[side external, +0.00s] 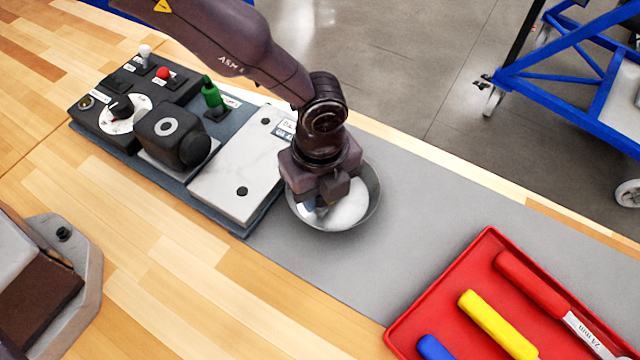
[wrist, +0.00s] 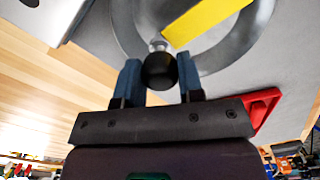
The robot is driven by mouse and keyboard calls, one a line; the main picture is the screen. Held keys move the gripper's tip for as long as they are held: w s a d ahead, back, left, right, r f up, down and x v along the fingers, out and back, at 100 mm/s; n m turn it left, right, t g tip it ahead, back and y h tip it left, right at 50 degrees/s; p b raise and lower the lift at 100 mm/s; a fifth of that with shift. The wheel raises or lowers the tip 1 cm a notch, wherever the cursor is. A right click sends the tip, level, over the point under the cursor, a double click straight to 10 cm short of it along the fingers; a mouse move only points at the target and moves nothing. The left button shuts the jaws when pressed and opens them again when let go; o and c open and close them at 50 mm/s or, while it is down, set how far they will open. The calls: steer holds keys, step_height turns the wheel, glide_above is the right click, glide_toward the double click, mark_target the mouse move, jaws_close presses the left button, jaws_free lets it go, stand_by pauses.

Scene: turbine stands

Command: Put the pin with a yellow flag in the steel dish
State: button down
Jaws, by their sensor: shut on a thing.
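The steel dish (side external: 374,203) is a round, shallow metal bowl on the grey mat, and it also shows in the wrist view (wrist: 247,52). My gripper (side external: 320,206) is low over the dish, pointing down, and covers part of its inside. In the wrist view my gripper (wrist: 160,72) has its blue fingers on either side of the pin's black ball head (wrist: 159,73). The pin's yellow flag (wrist: 205,18) sticks out against the dish's inside. The pin is mostly hidden in the side view. I cannot tell whether it touches the dish floor.
A control panel with a white plate (side external: 237,165), a black block (side external: 172,135) and a green upright piece (side external: 211,93) stands left of the dish. A red tray (side external: 440,282) with coloured-handled tools lies at right. Grey mat (side external: 440,210) between dish and tray is clear.

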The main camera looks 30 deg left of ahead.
steer(key=c, duration=0.8)
jaws_free()
steer(key=shift+f, duration=0.1)
steer(key=shift+o, duration=0.2)
step_height(320, 180, up, 12)
steer(key=shift+r, duration=0.2)
